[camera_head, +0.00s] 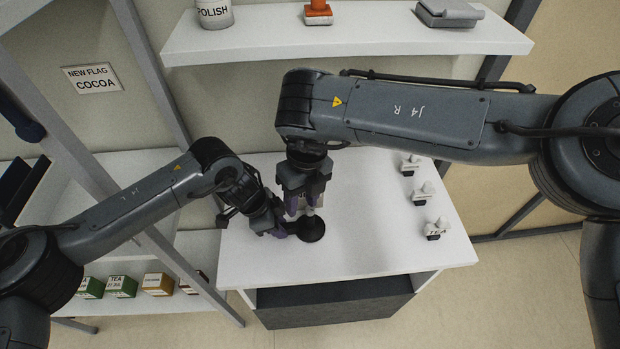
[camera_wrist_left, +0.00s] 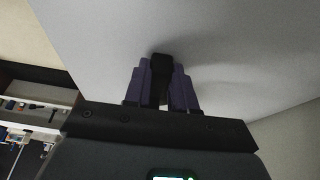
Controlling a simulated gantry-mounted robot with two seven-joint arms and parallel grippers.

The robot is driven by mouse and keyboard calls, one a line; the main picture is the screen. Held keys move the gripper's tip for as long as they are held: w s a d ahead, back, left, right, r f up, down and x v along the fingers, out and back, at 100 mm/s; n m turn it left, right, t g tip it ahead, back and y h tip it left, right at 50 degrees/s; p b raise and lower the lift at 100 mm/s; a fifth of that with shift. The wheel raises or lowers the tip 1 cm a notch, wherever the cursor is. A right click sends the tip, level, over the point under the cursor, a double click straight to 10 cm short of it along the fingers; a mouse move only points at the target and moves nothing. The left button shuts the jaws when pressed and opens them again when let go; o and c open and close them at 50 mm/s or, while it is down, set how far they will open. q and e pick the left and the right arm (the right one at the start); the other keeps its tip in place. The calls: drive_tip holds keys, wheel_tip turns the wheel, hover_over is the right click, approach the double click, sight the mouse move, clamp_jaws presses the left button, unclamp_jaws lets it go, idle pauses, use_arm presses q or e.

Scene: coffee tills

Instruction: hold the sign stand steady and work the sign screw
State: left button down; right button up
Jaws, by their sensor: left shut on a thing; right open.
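The sign stand shows a round black base (camera_head: 313,230) on the white table. A small pale upright part rises above the base, mostly hidden by my right gripper. My left gripper (camera_head: 288,229) comes in low from the left and reaches the base's left side. In the left wrist view its purple fingers (camera_wrist_left: 162,88) are shut on a black part of the stand (camera_wrist_left: 161,66). My right gripper (camera_head: 304,208) points down from above, open, with its fingers around or just beside the upright part; I cannot tell which. The sign screw cannot be made out between the fingers.
Several small white pieces stand along the table's right side, one a labelled TEA piece (camera_head: 436,230). A shelf (camera_head: 350,42) above holds a POLISH can (camera_head: 214,13), an orange item and a grey item. Boxes (camera_head: 121,287) line a low left shelf. The table front is clear.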

sight(310, 209)
drive_tip(key=shift+m+t+h, duration=0.5)
drive_tip(key=shift+m+h, duration=0.1)
drive_tip(key=f, duration=0.2)
drive_tip(key=w+d+f, duration=0.1)
drive_tip(key=f, duration=0.1)
drive_tip(key=w+d+f, duration=0.1)
drive_tip(key=f, duration=0.1)
drive_tip(key=shift+w+f, duration=0.2)
drive_tip(key=shift+f, duration=0.1)
drive_tip(key=shift+r, duration=0.2)
drive_tip(key=shift+c, duration=1.2)
clamp_jaws()
drive_tip(key=m, duration=0.3)
drive_tip(key=shift+f, duration=0.1)
drive_tip(key=m, duration=0.6)
drive_tip(key=shift+m, duration=0.4)
drive_tip(key=m, duration=0.8)
drive_tip(key=shift+m, duration=0.4)
drive_tip(key=m, duration=1.2)
drive_tip(key=shift+m, duration=0.3)
drive_tip(key=m, duration=1.2)
drive_tip(key=shift+m, duration=0.3)
drive_tip(key=shift+o, duration=1.1)
unclamp_jaws()
